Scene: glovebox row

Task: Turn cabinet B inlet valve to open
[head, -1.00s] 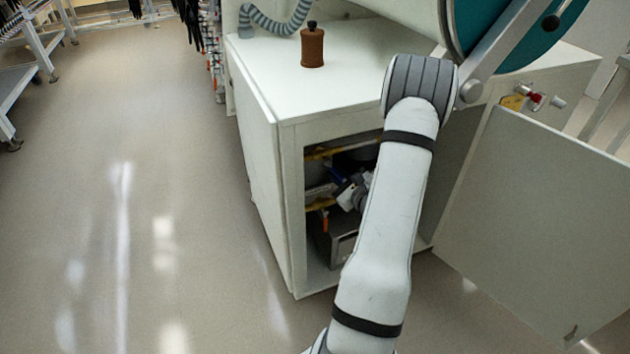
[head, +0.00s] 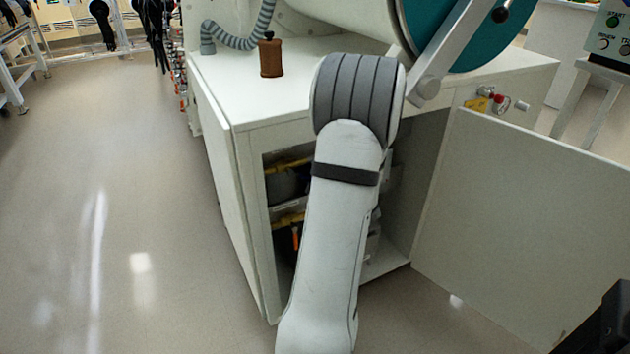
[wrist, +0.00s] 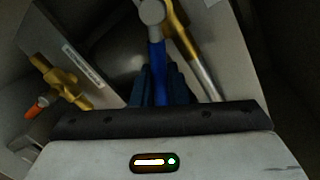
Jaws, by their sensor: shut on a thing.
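In the wrist view, a blue valve handle (wrist: 157,62) runs down from a round grey hub (wrist: 152,12) into the space between my fingers. My gripper (wrist: 160,84) has dark blue fingers and is shut on this blue handle. A yellow pipe (wrist: 180,35) passes just right of it. A second valve with an orange handle (wrist: 37,107) and yellow fittings (wrist: 62,84) sits to the left, apart from my gripper. In the head view, the orange handle (head: 295,237) shows inside the open cabinet (head: 250,225). My arm hides the gripper and blue handle there. No cabinet letter is readable.
The cabinet door (head: 510,225) stands open to the right. A brown bottle (head: 270,57) and a grey ribbed hose (head: 240,35) are on the cabinet top. A dark grey panel with a white label (wrist: 85,63) is beside the valves. The floor at left is clear.

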